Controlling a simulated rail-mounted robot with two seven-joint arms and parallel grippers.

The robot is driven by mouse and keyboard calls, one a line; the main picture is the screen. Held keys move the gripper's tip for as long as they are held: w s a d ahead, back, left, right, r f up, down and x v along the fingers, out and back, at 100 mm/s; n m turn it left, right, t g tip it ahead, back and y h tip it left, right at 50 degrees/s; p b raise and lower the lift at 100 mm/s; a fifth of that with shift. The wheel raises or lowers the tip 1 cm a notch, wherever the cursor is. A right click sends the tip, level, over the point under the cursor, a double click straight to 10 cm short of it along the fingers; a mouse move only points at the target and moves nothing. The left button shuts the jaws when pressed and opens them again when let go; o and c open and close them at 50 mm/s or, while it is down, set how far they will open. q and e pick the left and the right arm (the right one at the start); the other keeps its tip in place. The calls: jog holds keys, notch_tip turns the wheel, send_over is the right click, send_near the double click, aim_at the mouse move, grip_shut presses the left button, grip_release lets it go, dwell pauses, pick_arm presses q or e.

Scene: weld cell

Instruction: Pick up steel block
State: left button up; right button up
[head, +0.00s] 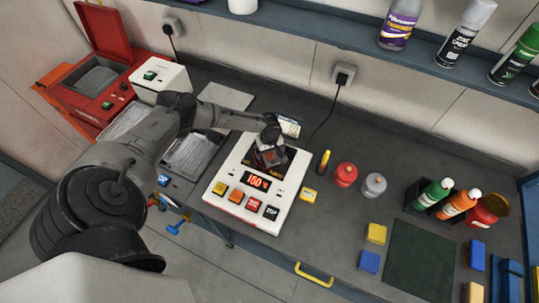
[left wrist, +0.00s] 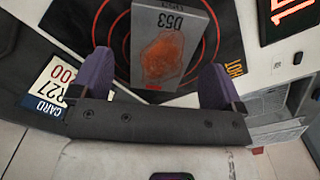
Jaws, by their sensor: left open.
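The grey steel block (left wrist: 168,35), marked "D53" with an orange-red patch on its face, sits on the black, red-ringed top of a white heating plate. In the head view the block (head: 271,158) is partly covered by my gripper. My left gripper (head: 270,138) is over the back of the plate, close to the block. In the left wrist view its two purple fingers (left wrist: 156,64) are apart, one to each side of the block's near end, with gaps between. My right gripper is not in view.
The heating plate (head: 236,193) shows "150" and has several coloured buttons. A card (head: 289,127) lies behind it. A yellow marker (head: 323,162), a red pot (head: 345,174) and a grey pot (head: 374,185) stand to its right. A shelf (head: 320,37) with spray cans runs along the wall.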

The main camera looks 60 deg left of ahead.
pick_arm(q)
jog(key=shift+f, duration=0.85)
jog(key=shift+r, duration=0.1)
jog(key=c, duration=1.6)
jog(key=shift+c, duration=0.2)
